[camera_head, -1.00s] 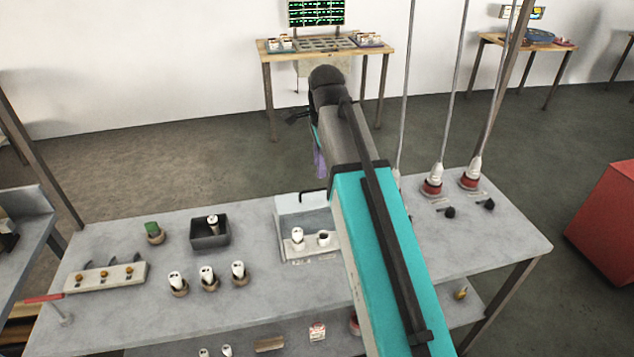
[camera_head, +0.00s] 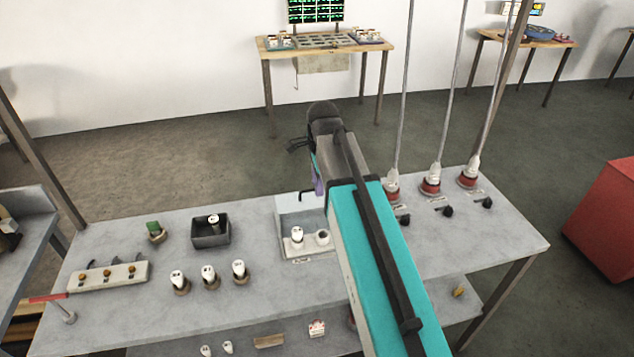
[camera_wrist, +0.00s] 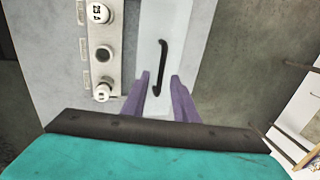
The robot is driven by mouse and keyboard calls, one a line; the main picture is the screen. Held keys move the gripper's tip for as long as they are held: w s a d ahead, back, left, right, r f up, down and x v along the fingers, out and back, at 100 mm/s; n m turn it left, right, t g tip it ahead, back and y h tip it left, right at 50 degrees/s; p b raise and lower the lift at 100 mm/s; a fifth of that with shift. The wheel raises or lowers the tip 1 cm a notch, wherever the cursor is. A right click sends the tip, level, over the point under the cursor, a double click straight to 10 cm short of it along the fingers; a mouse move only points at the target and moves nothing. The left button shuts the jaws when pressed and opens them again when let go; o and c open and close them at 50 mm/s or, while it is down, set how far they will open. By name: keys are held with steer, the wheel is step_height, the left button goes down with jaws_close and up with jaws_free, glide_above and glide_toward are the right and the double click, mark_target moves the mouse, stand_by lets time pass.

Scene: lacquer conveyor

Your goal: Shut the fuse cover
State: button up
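The fuse cover (camera_head: 289,208) is a pale panel standing raised at the back of the fuse base (camera_head: 301,249), so it is open. In the wrist view, the cover (camera_wrist: 177,40) shows as a light strip with a black bar handle (camera_wrist: 161,62). Beside it, the base (camera_wrist: 104,34) holds a white fuse at each end and a dark round socket between them. My gripper (camera_wrist: 160,78) is open, its purple fingers on either side of the handle's near end in the picture. I cannot tell whether they touch it. In the head view, my arm hides the base's right part.
On the bench, several fuses stand in round holders (camera_head: 210,283) left of the base. Red-based hanging rods (camera_head: 430,186) stand at the right.

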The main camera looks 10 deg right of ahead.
steer(key=shift+f, duration=0.1)
jaws_close()
stand_by(1.5)
